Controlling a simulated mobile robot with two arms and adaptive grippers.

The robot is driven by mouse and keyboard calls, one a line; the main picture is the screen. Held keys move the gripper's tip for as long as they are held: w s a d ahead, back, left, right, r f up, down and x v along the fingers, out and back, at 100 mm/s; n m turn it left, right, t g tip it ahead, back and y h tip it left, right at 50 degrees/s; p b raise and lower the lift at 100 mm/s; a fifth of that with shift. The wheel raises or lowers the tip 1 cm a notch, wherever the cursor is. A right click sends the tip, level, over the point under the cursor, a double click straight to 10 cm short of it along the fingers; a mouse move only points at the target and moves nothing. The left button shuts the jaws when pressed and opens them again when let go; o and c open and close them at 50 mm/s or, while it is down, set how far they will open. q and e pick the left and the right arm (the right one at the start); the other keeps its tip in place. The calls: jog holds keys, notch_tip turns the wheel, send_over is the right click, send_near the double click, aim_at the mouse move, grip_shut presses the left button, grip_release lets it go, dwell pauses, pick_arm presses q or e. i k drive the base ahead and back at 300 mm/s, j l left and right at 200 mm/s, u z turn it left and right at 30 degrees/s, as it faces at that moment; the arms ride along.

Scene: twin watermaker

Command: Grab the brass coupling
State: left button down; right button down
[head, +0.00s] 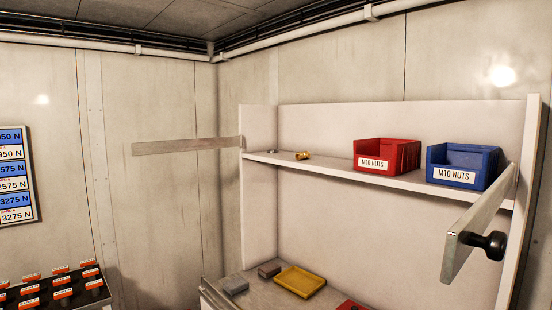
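A small brass coupling (303,155) lies on the upper white shelf (340,172), left of the red bin. A small grey metal piece (272,151) lies on the same shelf to its left. Neither of my grippers shows in the head view, so I cannot see what they hold or whether they are open.
A red bin (400,157) and a blue bin (490,160), both labelled M10 NUTS, stand on the shelf. A flat bar (185,146) sticks out left; a panel with a black knob (480,225) juts out right.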

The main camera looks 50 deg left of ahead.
aim_at(299, 156)
jog(key=u, duration=1.4)
jog(key=j+z, duration=0.1)
jog(key=j, duration=0.15)
jog(key=i, duration=0.05)
